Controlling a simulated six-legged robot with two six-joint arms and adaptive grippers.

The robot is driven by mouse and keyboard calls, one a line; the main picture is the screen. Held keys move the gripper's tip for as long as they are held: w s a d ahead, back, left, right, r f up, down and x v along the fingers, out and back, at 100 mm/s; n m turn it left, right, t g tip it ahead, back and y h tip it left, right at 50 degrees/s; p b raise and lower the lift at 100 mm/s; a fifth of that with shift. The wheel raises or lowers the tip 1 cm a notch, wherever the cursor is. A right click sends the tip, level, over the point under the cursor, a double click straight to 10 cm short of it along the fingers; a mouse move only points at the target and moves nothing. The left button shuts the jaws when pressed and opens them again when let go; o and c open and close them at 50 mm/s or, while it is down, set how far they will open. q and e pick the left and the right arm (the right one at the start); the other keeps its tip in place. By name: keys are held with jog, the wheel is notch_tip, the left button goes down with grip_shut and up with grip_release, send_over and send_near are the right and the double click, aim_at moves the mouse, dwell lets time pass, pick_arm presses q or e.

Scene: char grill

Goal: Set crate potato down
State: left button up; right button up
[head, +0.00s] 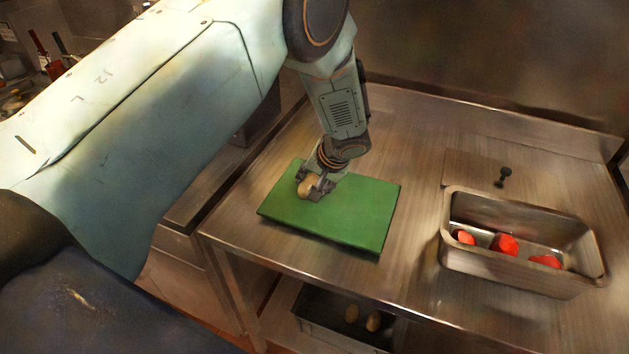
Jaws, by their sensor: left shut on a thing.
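My left gripper (317,188) is shut on a tan potato (305,187). It holds the potato at the upper left part of a green cutting board (352,220). The potato looks to be at or just above the board; I cannot tell if it touches. The board lies on the steel table. A dark crate (318,330) stands on the shelf below the table, with two potatoes (373,321) showing in it. My right gripper is not in view.
A steel pan (520,280) with several red pieces (505,244) stands on the right of the steel table (412,130). A small dark knob (504,174) shows behind it. Bottles (40,50) stand far left. The table between board and pan is clear.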

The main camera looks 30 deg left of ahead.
pick_arm(q)
jog(key=shift+f, duration=0.15)
jog(key=o, duration=0.9)
jog(key=shift+a, duration=0.1)
jog(key=shift+c, duration=0.2)
jog(key=o, duration=0.4)
jog(key=shift+w+f, duration=0.15)
jog(key=shift+w, duration=0.15)
jog(key=shift+c, duration=0.2)
jog(key=shift+s, duration=0.2)
jog(key=shift+r+p, duration=0.35)
jog(key=shift+r, duration=0.05)
jog(key=v, duration=1.1)
jog(key=shift+d+r, duration=0.3)
jog(key=shift+r, duration=0.05)
